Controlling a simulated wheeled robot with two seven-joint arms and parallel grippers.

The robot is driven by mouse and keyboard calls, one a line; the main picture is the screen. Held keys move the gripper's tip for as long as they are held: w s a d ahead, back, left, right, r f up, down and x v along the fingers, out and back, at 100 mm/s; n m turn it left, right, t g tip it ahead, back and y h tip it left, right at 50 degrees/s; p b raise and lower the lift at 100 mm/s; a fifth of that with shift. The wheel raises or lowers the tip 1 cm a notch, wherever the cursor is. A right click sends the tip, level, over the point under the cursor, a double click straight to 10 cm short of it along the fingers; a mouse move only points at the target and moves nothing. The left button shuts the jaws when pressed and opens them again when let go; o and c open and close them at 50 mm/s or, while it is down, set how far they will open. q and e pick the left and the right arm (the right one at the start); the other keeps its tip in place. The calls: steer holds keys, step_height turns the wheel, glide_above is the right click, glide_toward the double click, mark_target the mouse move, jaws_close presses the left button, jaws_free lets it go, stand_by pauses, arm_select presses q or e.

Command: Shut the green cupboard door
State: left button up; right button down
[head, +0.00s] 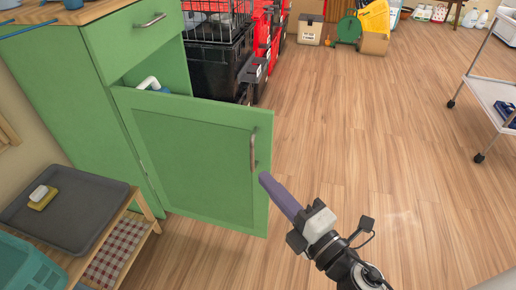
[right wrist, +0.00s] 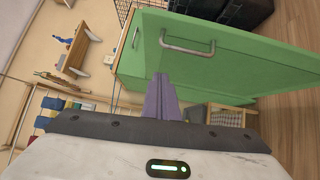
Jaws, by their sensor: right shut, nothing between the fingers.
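The green cupboard door (head: 195,155) stands wide open in the head view, swung out from the green cupboard (head: 65,95). Its grey bar handle (head: 253,151) is near the free edge. A drawer (head: 140,32) above the opening is closed. My right gripper (head: 266,180) is shut and empty, its purple fingers beside the door's free edge, just below the handle. In the right wrist view the fingers (right wrist: 162,100) point at the green door (right wrist: 245,65), with a bar handle (right wrist: 187,45) beyond them. I cannot tell whether they touch it. My left gripper is not in view.
A low wooden stand with a grey tray (head: 88,215) is left of the door. Black and red totes (head: 215,65) stand behind it. A white trolley (head: 497,95) is at the right. The wooden floor between is clear.

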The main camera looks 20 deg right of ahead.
steer(key=w+p, duration=0.1)
steer(key=w, duration=0.8)
steer(key=shift+d+r, duration=0.2)
steer(key=shift+r, duration=0.05)
steer(key=shift+w, duration=0.1)
